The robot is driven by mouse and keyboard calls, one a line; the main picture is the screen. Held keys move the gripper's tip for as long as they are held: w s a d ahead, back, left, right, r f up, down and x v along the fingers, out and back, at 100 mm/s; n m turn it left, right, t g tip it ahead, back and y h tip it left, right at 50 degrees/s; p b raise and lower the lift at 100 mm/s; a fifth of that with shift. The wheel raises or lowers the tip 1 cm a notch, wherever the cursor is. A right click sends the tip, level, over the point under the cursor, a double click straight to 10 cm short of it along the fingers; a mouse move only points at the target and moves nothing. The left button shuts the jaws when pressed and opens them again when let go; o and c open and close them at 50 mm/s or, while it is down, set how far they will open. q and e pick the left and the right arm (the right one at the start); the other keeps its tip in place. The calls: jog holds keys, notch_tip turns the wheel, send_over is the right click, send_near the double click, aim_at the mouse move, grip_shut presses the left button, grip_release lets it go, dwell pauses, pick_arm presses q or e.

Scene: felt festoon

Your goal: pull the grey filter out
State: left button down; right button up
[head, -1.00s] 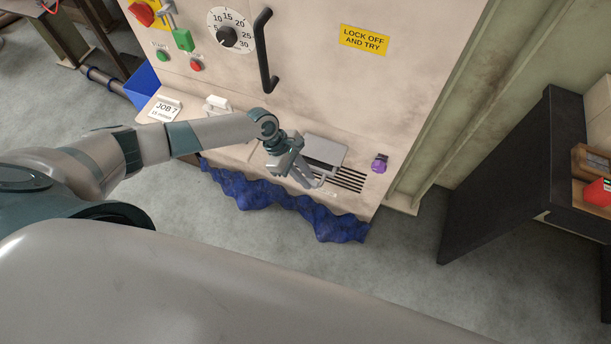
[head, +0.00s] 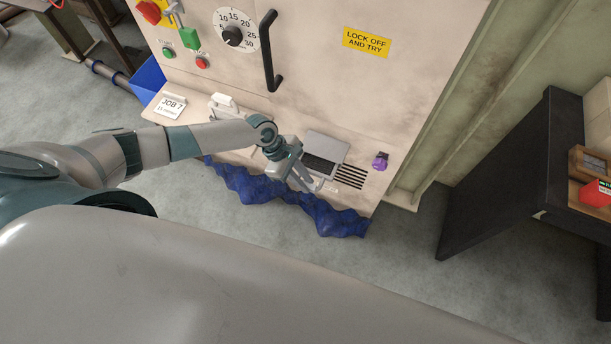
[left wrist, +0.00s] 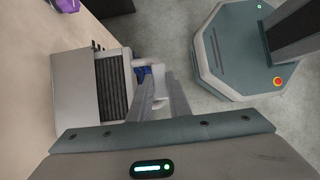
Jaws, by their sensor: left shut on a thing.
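The grey filter (head: 319,164), with dark pleats and a pale frame, sticks partly out of the machine's lower front beside a light grey flap (head: 327,142). In the left wrist view, its dark ribbed face (left wrist: 112,88) shows between the flap (left wrist: 72,97) and the pale front rim. My left gripper (head: 308,187) is at the filter's front edge. In the left wrist view, the left gripper (left wrist: 156,78) has its fingers closed at the pale handle on the rim; the fingers partly hide the grip. My right gripper is not in view.
A purple knob (head: 380,161) and dark vent slots (head: 350,178) lie right of the filter. Crumpled blue cloth (head: 335,222) hangs along the ledge below. A black handle (head: 269,50) is above. A dark bench (head: 500,180) stands right, with open floor between.

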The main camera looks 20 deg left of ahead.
pick_arm(q)
jog(key=s+p, duration=0.6)
jog(key=s, duration=0.1)
jog(key=shift+s+a, duration=0.15)
jog(key=shift+s, duration=0.2)
dwell(1.4)
jog(key=shift+w, duration=0.1)
